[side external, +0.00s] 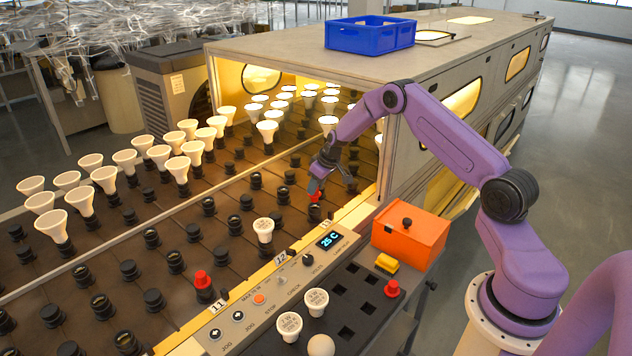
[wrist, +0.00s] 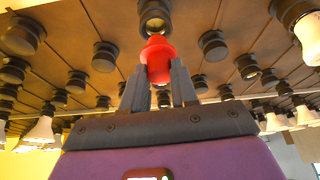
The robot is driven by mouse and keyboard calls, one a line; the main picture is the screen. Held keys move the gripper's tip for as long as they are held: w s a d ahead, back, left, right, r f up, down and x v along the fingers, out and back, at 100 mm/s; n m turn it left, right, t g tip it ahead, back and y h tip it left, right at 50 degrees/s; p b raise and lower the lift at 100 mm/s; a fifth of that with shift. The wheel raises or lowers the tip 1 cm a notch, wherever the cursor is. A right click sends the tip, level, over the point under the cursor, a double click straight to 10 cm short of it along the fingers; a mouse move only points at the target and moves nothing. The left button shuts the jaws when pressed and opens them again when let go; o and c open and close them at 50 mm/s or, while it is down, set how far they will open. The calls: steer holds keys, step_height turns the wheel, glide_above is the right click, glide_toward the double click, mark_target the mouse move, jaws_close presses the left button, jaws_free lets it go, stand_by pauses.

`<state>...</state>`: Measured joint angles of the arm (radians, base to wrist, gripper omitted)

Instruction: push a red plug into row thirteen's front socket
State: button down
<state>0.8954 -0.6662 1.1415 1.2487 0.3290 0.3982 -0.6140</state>
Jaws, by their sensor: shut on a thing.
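My gripper (side external: 318,182) is shut on a red plug (side external: 315,196), close above the front of row thirteen, near the "13" tag (side external: 326,224). In the wrist view the plug (wrist: 157,58) is between the two fingertips (wrist: 158,88), and its rounded end points at a dark socket (wrist: 155,17). The plug overlaps that socket's lower edge in the picture, so I cannot tell whether they touch. Another red plug (side external: 202,281) stands in row eleven's front socket.
A white bulb (side external: 264,230) stands at the front of row twelve. An orange box (side external: 408,240) stands right. Lit bulbs and the oven opening are behind.

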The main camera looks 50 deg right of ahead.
mark_target(316, 193)
steer(key=shift+f, duration=0.15)
steer(key=shift+f, duration=0.3)
steer(key=shift+f, duration=0.95)
steer(key=shift+f, duration=0.35)
steer(key=shift+f, duration=0.3)
steer(key=c, duration=0.8)
jaws_free()
steer(key=v, duration=1.7)
steer(key=shift+s+r, duration=0.1)
steer(key=shift+r, duration=0.05)
